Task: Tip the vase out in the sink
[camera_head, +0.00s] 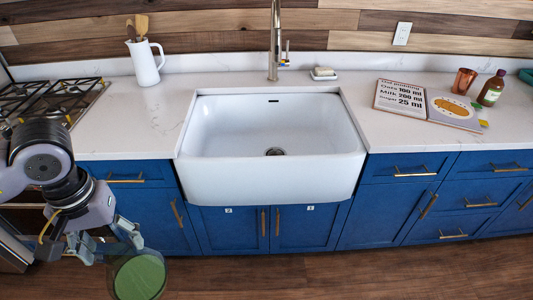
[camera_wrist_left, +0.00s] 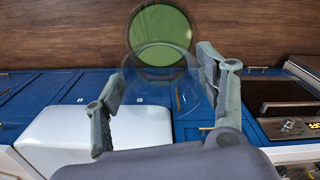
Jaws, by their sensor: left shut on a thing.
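The vase (camera_head: 138,277) is clear glass with a green round area showing in it, which looks like green liquid. My left gripper (camera_head: 106,242) is shut on the vase and holds it in front of the blue cabinets, left of the sink and lower in the picture. In the left wrist view the vase (camera_wrist_left: 160,36) shows between the two fingers of the left gripper (camera_wrist_left: 160,85). Whether it is tilted is hard to tell. The white sink (camera_head: 270,180) is empty, with a drain in its floor. My right gripper is not in view.
A tall faucet (camera_head: 275,45) rises behind the sink. A white jug (camera_head: 144,62) with wooden utensils and a stove (camera_head: 45,100) are at left. A soap dish (camera_head: 323,73), recipe board (camera_head: 400,97), copper cup (camera_head: 463,81) and brown bottle (camera_head: 491,89) stand on the right counter.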

